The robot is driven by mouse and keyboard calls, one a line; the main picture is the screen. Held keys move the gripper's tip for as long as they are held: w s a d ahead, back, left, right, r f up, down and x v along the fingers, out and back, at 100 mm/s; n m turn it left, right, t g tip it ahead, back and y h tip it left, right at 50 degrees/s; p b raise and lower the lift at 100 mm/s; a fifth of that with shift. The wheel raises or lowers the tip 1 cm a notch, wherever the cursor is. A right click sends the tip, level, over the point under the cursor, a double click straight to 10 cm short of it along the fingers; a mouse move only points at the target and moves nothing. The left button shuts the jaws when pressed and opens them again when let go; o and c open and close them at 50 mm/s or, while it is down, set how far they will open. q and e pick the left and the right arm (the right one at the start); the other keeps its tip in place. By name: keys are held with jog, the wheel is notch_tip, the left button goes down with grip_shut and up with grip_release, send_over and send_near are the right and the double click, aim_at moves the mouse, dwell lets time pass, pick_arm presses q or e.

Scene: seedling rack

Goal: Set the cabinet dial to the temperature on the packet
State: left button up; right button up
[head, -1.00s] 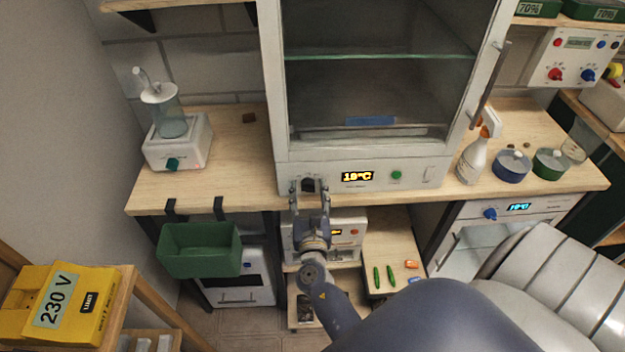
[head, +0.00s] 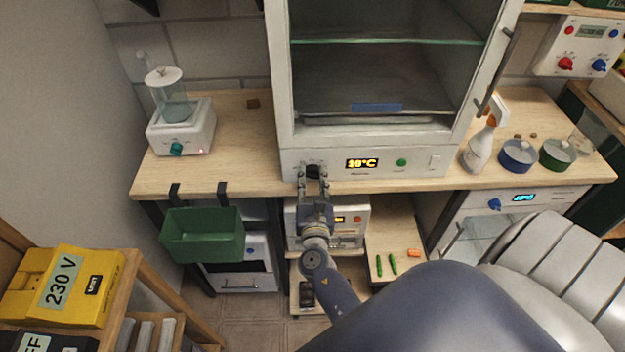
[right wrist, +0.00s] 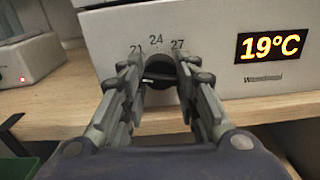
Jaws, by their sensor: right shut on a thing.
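The cabinet (head: 425,163) stands on the wooden bench with its glass door facing me. Its display (head: 362,163) glows orange; in the right wrist view the display (right wrist: 270,45) reads 19°C. The black dial (head: 313,171) is left of the display. In the right wrist view the dial (right wrist: 160,68) sits between my fingers, with the marks 21, 24 and 27 above it. My right gripper (head: 314,174) is shut on the dial, one finger on each side. It also shows in the right wrist view (right wrist: 159,75). No packet is recognisable. My left gripper is not in view.
A white device with a clear jar (head: 180,130) stands left on the bench. A spray bottle (head: 480,148), a blue tub (head: 517,156) and a green tub (head: 557,154) stand right. A green bin (head: 203,240) hangs from the bench's front edge.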

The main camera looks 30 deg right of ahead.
jog(key=m+b, duration=0.2)
jog(key=m, duration=0.1)
jog(key=shift+f+b, duration=0.1)
jog(key=shift+b, duration=0.25)
jog(key=m+b, duration=0.1)
jog(key=m, duration=0.1)
jog(key=shift+m, duration=0.3)
jog(key=shift+m+b, duration=0.8)
jog(key=shift+r, duration=0.25)
jog(key=o, duration=1.1)
jog(key=shift+w+f, duration=0.1)
jog(key=shift+f, duration=0.05)
